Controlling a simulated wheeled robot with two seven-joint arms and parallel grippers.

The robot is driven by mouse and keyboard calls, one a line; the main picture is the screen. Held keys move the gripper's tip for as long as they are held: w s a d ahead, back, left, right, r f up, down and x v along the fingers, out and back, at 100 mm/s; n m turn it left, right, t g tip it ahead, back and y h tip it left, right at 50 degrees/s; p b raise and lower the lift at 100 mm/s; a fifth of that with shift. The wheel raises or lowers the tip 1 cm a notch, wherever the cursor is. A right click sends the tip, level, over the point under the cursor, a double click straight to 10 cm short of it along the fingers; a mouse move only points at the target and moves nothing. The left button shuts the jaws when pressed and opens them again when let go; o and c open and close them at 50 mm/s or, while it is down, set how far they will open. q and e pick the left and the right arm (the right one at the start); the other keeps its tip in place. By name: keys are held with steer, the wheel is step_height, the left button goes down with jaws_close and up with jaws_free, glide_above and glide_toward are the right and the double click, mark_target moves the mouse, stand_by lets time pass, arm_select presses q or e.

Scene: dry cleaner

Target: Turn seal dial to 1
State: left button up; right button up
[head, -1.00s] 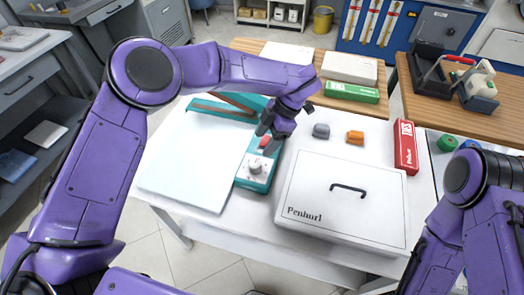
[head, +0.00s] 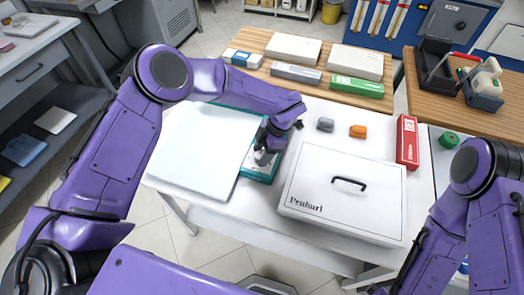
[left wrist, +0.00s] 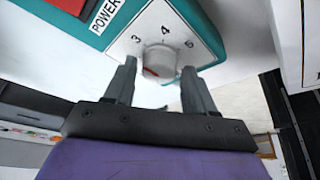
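The seal dial (left wrist: 160,60), a small pale knob with a red mark on its lower left, is on a white panel (left wrist: 130,40) printed with 3, 4 and 5 in the left wrist view. The panel belongs to the teal sealer (head: 262,174) on the white table. My left gripper (left wrist: 159,68) is open, one finger on each side of the dial, with a small gap seeming to show on both sides. In the head view my left gripper (head: 267,150) covers the dial. My right arm shows at the right, but its gripper is out of view.
A large white pad (head: 200,150) lies left of the sealer. A white lidded box (head: 345,190) stands close on its right. Behind are grey (head: 325,124) and orange (head: 357,131) small objects and a red box (head: 407,140).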

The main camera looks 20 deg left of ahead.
arm_select(q)
steer(key=c, duration=0.7)
steer(key=shift+o, duration=0.2)
steer(key=shift+f, duration=0.1)
